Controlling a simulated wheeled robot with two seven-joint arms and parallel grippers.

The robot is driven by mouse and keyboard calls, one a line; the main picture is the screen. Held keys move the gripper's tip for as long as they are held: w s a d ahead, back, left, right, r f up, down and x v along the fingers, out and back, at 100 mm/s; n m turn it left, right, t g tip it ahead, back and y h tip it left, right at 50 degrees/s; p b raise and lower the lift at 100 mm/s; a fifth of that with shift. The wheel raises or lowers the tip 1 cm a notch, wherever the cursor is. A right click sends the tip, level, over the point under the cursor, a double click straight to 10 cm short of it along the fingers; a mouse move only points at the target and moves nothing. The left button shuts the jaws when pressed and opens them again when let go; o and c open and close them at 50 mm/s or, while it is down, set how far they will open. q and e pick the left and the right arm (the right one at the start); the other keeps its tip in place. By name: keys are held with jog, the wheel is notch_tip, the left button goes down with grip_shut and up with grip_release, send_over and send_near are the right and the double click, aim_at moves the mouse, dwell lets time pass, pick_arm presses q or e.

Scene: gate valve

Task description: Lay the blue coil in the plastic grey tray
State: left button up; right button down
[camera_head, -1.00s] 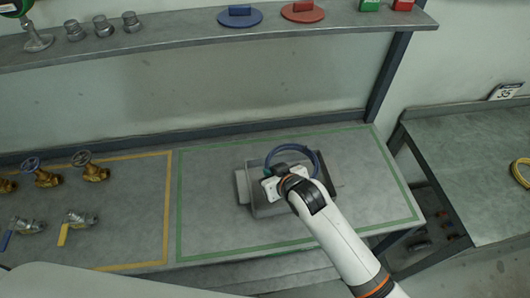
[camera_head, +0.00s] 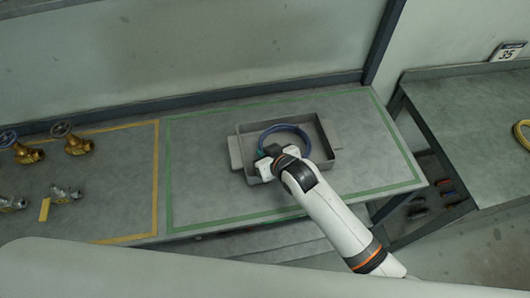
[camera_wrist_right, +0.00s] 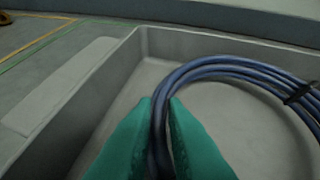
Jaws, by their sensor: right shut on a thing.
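The blue coil (camera_head: 300,129) is a ring of several blue strands, with a dark tie showing in the right wrist view (camera_wrist_right: 228,70). It is over the inside of the grey tray (camera_head: 333,131), within its walls; whether it touches the floor is hard to tell. My right gripper (camera_head: 268,160) is at the tray's near left part. In the right wrist view its green fingertips (camera_wrist_right: 163,110) are shut on the coil's strands. The tray's corner and floor show there too. My left gripper is not in view; a pale arm link crosses the bottom of the head view.
The tray stands inside a green-outlined area (camera_head: 200,190) of the bench, with free room around it. Brass valves (camera_head: 75,143) and lever valves (camera_head: 62,193) stand in the yellow-outlined area at left. A side table (camera_head: 470,120) at right holds a yellow coil (camera_head: 522,134).

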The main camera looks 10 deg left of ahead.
jog(key=shift+f, duration=0.3)
jog(key=c, duration=1.4)
grip_release()
jog(key=b+v, duration=0.1)
jog(key=v, duration=1.1)
jog(key=shift+r, duration=0.1)
jog(key=shift+w, duration=0.1)
